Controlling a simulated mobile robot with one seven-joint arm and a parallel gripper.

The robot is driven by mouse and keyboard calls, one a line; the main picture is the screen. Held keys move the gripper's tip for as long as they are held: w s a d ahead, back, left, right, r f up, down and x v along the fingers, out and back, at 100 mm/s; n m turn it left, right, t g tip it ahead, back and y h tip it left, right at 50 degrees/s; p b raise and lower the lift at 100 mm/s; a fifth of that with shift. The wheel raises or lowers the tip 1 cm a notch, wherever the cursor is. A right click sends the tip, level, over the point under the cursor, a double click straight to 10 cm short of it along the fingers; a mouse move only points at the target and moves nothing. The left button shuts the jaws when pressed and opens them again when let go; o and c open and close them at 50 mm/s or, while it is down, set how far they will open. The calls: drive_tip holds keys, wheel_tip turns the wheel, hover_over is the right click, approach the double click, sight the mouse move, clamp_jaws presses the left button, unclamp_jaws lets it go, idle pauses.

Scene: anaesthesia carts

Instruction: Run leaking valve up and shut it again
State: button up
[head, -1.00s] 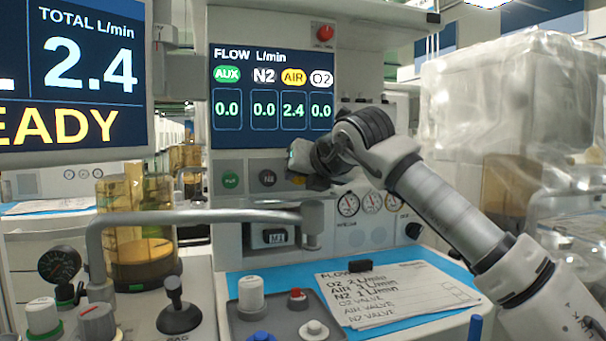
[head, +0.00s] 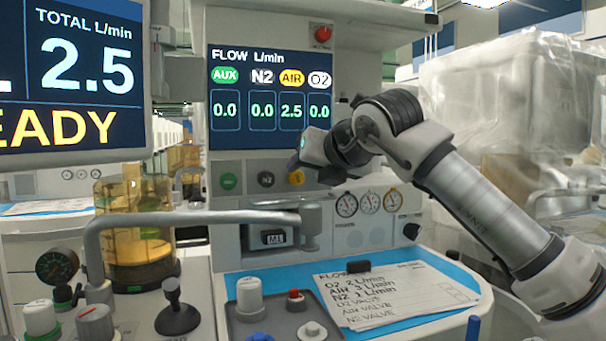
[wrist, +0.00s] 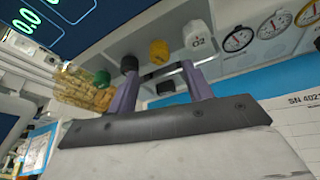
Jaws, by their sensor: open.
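A row of flow valve knobs sits under the flow screen (head: 271,97): green AUX (head: 229,181), black N2 (head: 267,179) and yellow AIR (head: 297,178). The white O2 knob (wrist: 197,37) shows in the wrist view but is hidden behind my arm in the head view. The screen reads AIR 2.5 and 0.0 for AUX, N2 and O2. My gripper (wrist: 160,72) is open and empty, its two purple fingers apart. In the wrist view the yellow knob (wrist: 158,52) appears beyond the gap between them, apparently clear of both fingers.
The left monitor (head: 75,75) reads total 2.5 L/min. A grey horizontal pipe (head: 200,218) crosses in front of the panel. A handwritten flow sheet (head: 395,292) lies on the blue surface below. Gauges (head: 370,202) sit right of the knobs. A plastic-covered unit (head: 500,100) stands at right.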

drive_tip(key=v, duration=0.8)
drive_tip(key=shift+s+p, duration=0.2)
drive_tip(key=shift+p, duration=0.1)
drive_tip(key=shift+d, duration=0.1)
